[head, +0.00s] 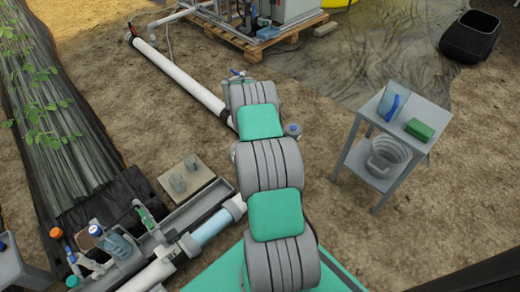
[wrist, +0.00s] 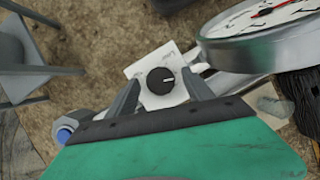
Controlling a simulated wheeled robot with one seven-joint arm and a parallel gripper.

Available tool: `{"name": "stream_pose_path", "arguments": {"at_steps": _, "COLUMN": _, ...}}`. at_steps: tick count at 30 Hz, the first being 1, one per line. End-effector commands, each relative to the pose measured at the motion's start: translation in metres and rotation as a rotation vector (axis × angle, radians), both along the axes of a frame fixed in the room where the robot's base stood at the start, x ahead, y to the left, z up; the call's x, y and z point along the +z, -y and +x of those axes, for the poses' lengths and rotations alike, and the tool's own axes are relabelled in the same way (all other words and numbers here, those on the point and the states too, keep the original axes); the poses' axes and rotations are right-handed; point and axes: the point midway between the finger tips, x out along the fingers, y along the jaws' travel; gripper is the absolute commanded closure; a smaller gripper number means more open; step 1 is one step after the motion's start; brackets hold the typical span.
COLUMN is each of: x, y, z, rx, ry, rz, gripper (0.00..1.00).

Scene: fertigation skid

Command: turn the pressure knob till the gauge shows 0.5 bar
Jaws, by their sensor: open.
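The black pressure knob (wrist: 160,81) with a white pointer line sits on a white plate (wrist: 137,71) in the wrist view. The line points to the right. My gripper (wrist: 162,77) is open, with one finger on each side of the knob in the picture. I cannot tell whether the fingers are level with the knob or touch it. The round pressure gauge (wrist: 258,55) is at the upper right, cut off by the picture edge. Part of its white dial with red marks shows, but its reading cannot be made out. In the head view my arm hides the gripper and knob.
The gauge's metal rim stands close to the right finger. A blue-capped fitting (wrist: 64,134) is at the lower left. In the head view, a white pipe (head: 180,75) runs past my arm, and a grey side table (head: 428,110) stands to the right on bare ground.

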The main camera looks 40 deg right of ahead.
Motion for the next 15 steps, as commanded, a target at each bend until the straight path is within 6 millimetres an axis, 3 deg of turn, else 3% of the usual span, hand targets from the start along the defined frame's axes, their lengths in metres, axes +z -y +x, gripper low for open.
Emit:
{"name": "stream_pose_path", "arguments": {"at_steps": 5, "x": 0.01, "y": 0.001, "z": 0.004, "rx": 0.0, "ry": 0.001, "rz": -0.001, "gripper": 0.4}}
{"name": "stream_pose_path", "arguments": {"at_steps": 15, "x": 0.068, "y": 0.008, "z": 0.026, "rx": 0.0, "ry": 0.001, "rz": -0.001, "gripper": 0.4}}
